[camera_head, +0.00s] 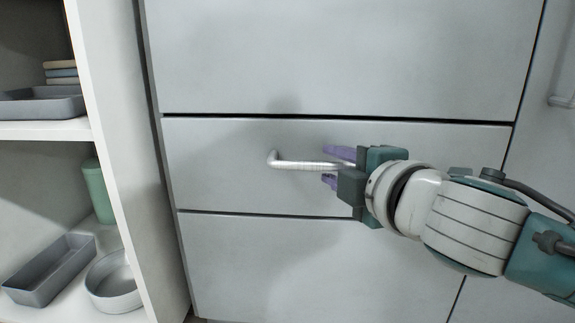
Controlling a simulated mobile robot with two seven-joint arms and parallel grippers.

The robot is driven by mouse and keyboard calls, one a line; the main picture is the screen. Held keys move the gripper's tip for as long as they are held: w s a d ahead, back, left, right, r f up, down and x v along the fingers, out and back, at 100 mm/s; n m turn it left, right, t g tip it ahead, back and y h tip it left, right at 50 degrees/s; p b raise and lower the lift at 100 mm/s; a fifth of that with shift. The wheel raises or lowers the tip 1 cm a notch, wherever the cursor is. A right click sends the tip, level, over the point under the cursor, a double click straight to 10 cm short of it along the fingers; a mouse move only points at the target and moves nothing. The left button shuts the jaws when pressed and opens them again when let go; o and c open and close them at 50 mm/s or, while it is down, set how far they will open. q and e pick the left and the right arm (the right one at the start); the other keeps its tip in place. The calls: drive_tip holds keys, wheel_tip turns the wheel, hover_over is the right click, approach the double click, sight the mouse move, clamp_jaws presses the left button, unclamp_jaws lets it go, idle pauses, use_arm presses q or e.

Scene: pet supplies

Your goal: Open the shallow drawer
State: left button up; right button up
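The shallow drawer (220,190) is the middle, low front in the grey cabinet. It looks closed, its front level with the panels above and below. Its white bar handle (295,165) runs sideways across the middle of the front. My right gripper (335,167) comes in from the right at the handle's right end. Its purple fingers are apart, one above the bar and one below it, with a gap showing around the bar. The handle's right end is hidden by the gripper. My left gripper is not in view.
A large panel (330,55) lies above the drawer and another front (310,270) below it. At left, an open white shelf unit (115,150) holds a grey tray (45,103), a green container (98,190), a rectangular pan (50,270) and a round pan (113,283).

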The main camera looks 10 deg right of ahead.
clamp_jaws()
idle(1.1)
